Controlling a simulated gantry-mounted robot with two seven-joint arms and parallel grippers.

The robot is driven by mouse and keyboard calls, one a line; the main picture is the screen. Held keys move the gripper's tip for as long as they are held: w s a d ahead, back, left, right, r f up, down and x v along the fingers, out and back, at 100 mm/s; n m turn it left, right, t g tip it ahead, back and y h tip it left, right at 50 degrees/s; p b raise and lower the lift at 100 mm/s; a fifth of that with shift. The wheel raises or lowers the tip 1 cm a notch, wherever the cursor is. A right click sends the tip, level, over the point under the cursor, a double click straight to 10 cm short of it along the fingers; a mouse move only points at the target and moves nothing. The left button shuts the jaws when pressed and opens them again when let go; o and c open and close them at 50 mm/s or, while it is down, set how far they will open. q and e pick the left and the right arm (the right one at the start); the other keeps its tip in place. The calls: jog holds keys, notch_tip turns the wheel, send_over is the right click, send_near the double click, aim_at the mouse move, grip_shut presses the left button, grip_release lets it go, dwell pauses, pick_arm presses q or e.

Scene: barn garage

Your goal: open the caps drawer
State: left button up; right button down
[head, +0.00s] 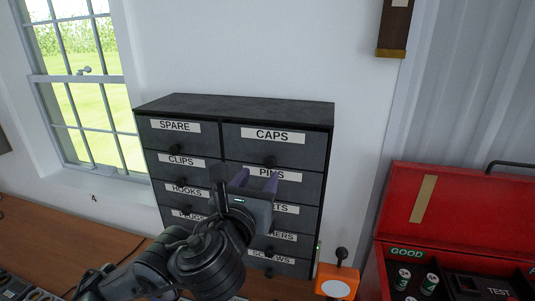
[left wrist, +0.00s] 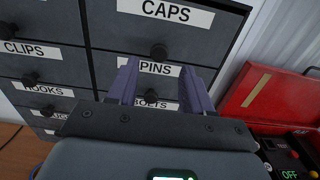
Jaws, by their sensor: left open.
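The caps drawer (head: 273,145) is the top right drawer of a dark cabinet, with a white CAPS label and a round dark knob (head: 269,161) below it. It looks shut, flush with its neighbours. In the left wrist view the caps drawer (left wrist: 190,30) is at the top, with its knob (left wrist: 159,52) above my fingers. My left gripper (head: 256,180) is open and empty, its purple fingers pointing at the cabinet in front of the PINS drawer (head: 290,178), below the caps knob. The fingers appear apart from the knob. My right gripper is not in view.
The cabinet (head: 235,107) has two columns of labelled drawers, including SPARE (head: 180,138) and CLIPS. It stands on a wooden bench (head: 110,245) against the wall. To the right are an orange box (head: 338,280) and an open red case (head: 460,205). A window is left.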

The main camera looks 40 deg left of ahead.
aim_at(269, 161)
pick_arm(q)
jog(key=x, duration=0.7)
jog(key=shift+w+a+b, duration=0.15)
jog(key=shift+w+b, duration=0.05)
jog(key=shift+b, duration=0.1)
grip_shut()
